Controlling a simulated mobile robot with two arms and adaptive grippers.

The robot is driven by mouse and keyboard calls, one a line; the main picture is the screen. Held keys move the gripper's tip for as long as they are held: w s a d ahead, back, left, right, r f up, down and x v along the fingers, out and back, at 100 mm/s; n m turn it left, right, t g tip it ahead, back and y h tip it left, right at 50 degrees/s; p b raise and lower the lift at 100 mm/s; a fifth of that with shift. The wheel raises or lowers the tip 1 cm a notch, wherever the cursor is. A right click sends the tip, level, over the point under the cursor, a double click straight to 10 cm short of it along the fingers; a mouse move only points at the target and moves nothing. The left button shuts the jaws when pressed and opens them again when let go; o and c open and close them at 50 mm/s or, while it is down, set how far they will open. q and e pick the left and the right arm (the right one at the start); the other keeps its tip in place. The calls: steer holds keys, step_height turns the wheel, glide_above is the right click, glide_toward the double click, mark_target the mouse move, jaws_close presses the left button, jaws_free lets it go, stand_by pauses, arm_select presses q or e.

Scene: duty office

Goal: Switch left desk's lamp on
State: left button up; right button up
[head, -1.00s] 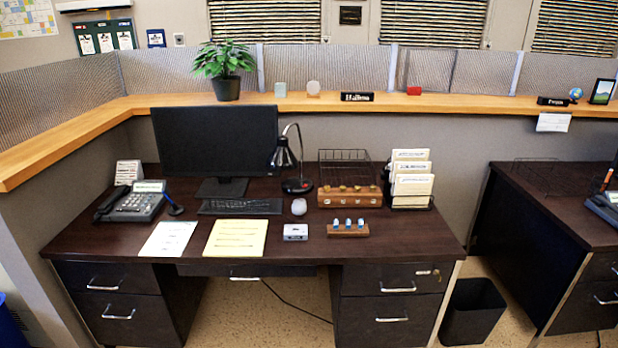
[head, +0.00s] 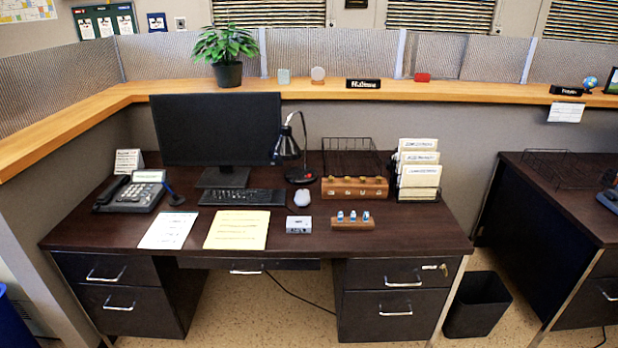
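The black desk lamp (head: 288,146) stands on the left desk (head: 400,232), just right of the monitor. Its shade hangs from a curved arm over a round base (head: 300,176). A small red spot shows on the base. I see no glow under the shade. A small grey-white box (head: 299,224) lies near the desk's front edge, and I cannot tell what it is. Neither of my grippers is in view.
A monitor (head: 217,130), keyboard (head: 241,197), mouse (head: 302,197) and phone (head: 130,194) stand on the desk. A wooden block (head: 355,188) and file holder (head: 418,178) are right of the lamp. A black bin (head: 478,304) stands on the floor between the desks.

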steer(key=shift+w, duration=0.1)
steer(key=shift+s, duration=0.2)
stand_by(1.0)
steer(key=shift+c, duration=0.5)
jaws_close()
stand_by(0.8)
